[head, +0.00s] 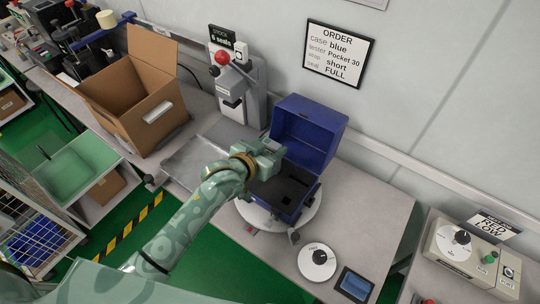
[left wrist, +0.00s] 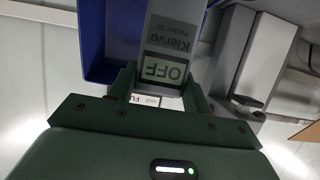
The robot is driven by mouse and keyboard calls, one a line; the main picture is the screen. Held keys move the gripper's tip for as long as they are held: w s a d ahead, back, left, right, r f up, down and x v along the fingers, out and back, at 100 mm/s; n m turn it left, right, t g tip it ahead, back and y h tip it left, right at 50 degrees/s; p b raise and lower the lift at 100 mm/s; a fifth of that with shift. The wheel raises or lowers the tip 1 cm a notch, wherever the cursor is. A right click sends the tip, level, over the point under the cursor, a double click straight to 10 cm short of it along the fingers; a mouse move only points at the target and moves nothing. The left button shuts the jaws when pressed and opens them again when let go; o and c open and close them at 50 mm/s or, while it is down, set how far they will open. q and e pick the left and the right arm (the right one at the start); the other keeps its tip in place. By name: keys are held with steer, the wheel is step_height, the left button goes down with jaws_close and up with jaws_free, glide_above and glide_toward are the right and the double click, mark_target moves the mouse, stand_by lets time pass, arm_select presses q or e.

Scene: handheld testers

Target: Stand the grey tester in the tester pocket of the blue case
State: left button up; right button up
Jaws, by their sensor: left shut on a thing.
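The blue case (head: 304,132) stands open on a white round turntable (head: 310,213), its lid raised at the back. Its base holds a dark insert (head: 285,192) with recesses. My left gripper (head: 270,152) is above the case's left part, near the lid. In the left wrist view my left gripper (left wrist: 160,88) is shut on the grey tester (left wrist: 172,32), which is marked Klervo Pocket 30 and has a display reading OFF. The tester is mostly hidden by the gripper in the head view; I cannot tell if it touches the insert. My right gripper is not in view.
A grey press with a red knob (head: 222,57) stands behind the gripper. An open cardboard box (head: 140,100) is at left. A white dial (head: 318,261) and a small screen (head: 356,285) are at front right. The bench right of the case is clear. An order sign (head: 338,54) hangs behind.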

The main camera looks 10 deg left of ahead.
arm_select(q)
steer(key=f, duration=0.2)
steer(key=f+b, duration=0.1)
steer(key=shift+w+a+f+b, duration=0.1)
steer(key=shift+w+f+b, duration=0.1)
steer(key=shift+f+b, duration=0.15)
steer(key=shift+r, duration=0.1)
steer(key=shift+f, duration=0.2)
steer(key=o, duration=1)
steer(key=shift+o, duration=0.2)
